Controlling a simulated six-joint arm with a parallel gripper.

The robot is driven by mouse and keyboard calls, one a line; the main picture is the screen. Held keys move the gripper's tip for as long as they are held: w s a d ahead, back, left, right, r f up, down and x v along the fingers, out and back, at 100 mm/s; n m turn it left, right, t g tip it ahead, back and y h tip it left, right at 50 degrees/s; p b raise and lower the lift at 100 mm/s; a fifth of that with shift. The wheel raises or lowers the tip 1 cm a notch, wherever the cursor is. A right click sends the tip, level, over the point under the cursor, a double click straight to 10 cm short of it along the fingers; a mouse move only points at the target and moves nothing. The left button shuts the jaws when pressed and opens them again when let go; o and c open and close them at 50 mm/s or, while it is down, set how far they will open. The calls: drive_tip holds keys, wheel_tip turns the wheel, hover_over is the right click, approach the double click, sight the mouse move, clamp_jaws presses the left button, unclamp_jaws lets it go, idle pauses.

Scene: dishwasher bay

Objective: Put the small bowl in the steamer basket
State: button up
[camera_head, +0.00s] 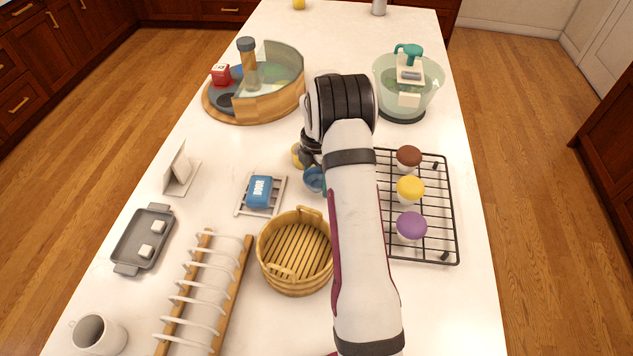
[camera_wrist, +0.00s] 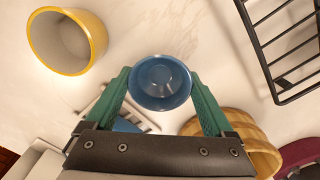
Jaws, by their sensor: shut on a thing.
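The small blue bowl (camera_wrist: 162,82) is between the green fingers of my gripper (camera_wrist: 160,78), which is shut on it. In the head view the blue bowl (camera_head: 313,180) shows left of my arm, partly hidden by it. The round wooden steamer basket (camera_head: 296,252) stands on the counter nearer the camera, with a slatted floor and nothing seen inside; my arm hides a little of its right side. The basket's rim (camera_wrist: 258,150) also shows at lower right in the wrist view. The bowl is apart from the basket; its height above the counter is hard to tell.
A yellow-rimmed bowl (camera_wrist: 66,42) stands near the gripper. A black wire rack (camera_head: 440,250) with cupcakes is to the right. A blue block (camera_head: 260,191) lies on a small rack (camera_head: 244,208) to the left. A wooden rack with white prongs (camera_head: 202,290) stands left of the basket.

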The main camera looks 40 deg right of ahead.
drive_tip(key=r, duration=0.2)
drive_tip(key=s+r, duration=0.1)
drive_tip(key=shift+d, duration=0.3)
drive_tip(key=s+d+r, duration=0.5)
drive_tip(key=s+r, duration=0.1)
drive_tip(key=s, duration=0.3)
drive_tip(key=s+a+r+n, duration=0.4)
drive_tip(key=s+a+n, duration=0.1)
drive_tip(key=s+a, duration=0.75)
hover_over(297, 254)
drive_tip(key=f, duration=0.6)
drive_tip(key=shift+s+d, duration=0.25)
drive_tip(key=shift+s, duration=0.15)
drive_tip(key=f, duration=0.4)
drive_tip(key=shift+w+a, duration=0.25)
drive_tip(key=shift+w, duration=0.05)
drive_tip(key=shift+f, duration=0.25)
drive_tip(key=shift+f, duration=0.1)
drive_tip(key=o, duration=1.3)
